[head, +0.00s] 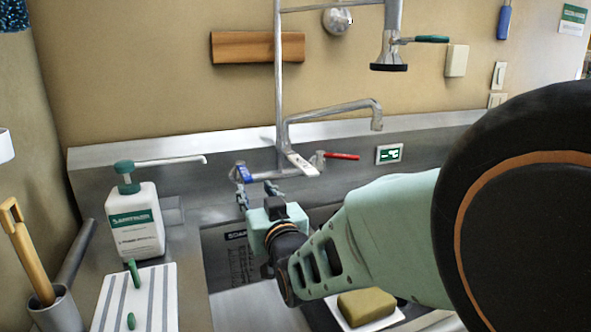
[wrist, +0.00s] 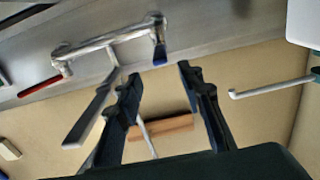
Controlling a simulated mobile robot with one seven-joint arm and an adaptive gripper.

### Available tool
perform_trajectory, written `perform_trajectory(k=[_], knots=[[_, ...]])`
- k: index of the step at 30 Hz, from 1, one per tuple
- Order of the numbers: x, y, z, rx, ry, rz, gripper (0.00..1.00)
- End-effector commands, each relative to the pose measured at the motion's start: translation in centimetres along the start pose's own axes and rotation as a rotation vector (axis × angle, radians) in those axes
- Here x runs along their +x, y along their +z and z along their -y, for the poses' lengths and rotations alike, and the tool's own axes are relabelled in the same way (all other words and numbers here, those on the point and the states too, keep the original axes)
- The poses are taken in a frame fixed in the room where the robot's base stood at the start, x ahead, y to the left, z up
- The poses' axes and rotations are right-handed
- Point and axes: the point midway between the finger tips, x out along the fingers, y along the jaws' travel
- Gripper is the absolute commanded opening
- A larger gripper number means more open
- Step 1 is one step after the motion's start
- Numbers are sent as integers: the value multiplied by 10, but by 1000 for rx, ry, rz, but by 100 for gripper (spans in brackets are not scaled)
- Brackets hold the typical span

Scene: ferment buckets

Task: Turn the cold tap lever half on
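The cold tap lever (head: 243,174) is blue and sits at the left end of the metal tap body on the sink's back ledge. In the wrist view, which is upside down, the blue lever (wrist: 160,54) shows just beyond the gap between my fingertips. My gripper (head: 256,191) is just in front of and below this lever in the head view. Its two fingers are spread with nothing between them in the wrist view (wrist: 157,78). I cannot tell whether a finger touches the lever. The red lever (head: 342,156) is at the tap's right end.
A swing spout (head: 345,108) and a riser pipe (head: 279,80) rise from the tap. A white pump bottle (head: 135,225) stands left of the sink, its long nozzle pointing toward the tap. A sponge (head: 366,306) lies below my arm. A spray head (head: 389,50) hangs above.

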Motion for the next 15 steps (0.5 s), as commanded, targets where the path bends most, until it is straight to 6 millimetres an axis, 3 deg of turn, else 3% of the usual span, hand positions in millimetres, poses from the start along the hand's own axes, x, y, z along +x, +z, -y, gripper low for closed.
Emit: perform_trajectory(k=[15], knots=[[80,0,0,-5,0,-1,35]])
